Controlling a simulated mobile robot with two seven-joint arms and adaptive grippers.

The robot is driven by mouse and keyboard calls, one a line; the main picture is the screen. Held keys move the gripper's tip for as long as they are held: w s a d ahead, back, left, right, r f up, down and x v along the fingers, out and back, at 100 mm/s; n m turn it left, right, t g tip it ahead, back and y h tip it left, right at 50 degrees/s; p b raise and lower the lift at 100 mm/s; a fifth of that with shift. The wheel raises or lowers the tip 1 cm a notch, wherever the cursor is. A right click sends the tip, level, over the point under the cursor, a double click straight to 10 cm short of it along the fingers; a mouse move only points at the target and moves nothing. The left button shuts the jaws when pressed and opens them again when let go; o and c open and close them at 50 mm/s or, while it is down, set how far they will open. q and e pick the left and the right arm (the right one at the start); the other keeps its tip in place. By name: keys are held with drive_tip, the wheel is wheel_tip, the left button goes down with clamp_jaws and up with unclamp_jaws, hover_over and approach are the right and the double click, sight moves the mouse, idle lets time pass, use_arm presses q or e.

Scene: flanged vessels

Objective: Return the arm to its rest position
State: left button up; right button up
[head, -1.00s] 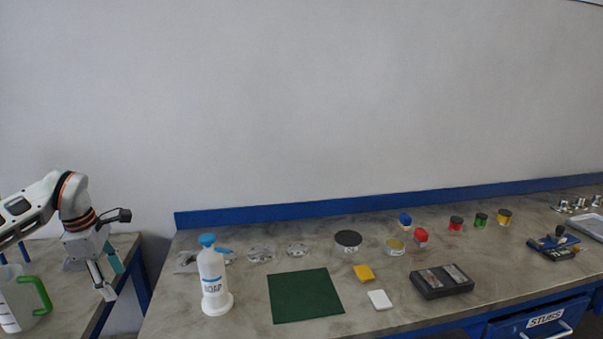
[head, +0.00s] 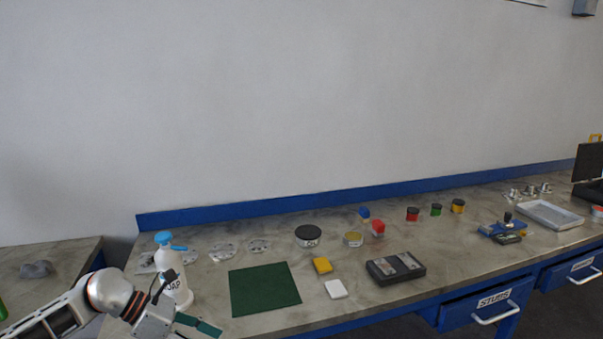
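My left arm comes in at the lower left. Its gripper (head: 192,331) is low in the picture, in front of the soap bottle and near the bench's front left corner. One finger with a teal pad shows, pointing right. The other finger is mostly cut off by the bottom edge. The fingers look spread, and I see nothing held between them. My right arm and gripper are not in view.
The white soap bottle (head: 172,278) stands upright behind my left gripper, partly covered by the arm. A green mat (head: 264,289), white block (head: 336,289), yellow block (head: 322,265) and dark case (head: 396,268) lie rightward. Two drawers, the STUBS one (head: 488,304) included, stick out in front.

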use_arm(q)
drive_tip(key=s+d+r+n+t+h, duration=0.25)
drive_tip(key=d+n+t+h, duration=0.45)
drive_tip(key=d+n, duration=0.7)
drive_tip(key=s+a+f+n+t+y, duration=0.4)
drive_tip(key=a+f+n+t+y, duration=0.45)
drive_tip(key=n, duration=1.15)
drive_tip(key=s+a+f+n+g+y, duration=0.3)
drive_tip(key=s+f+n, duration=0.2)
drive_tip(key=s+f, duration=0.2)
drive_tip(key=s+a+f+n+g+y, duration=0.3)
drive_tip(key=s+f+n, duration=0.2)
drive_tip(key=f, duration=0.5)
drive_tip(key=shift+s+f, duration=0.15)
drive_tip(key=shift+s, duration=1.1)
drive_tip(key=shift+g, duration=0.25)
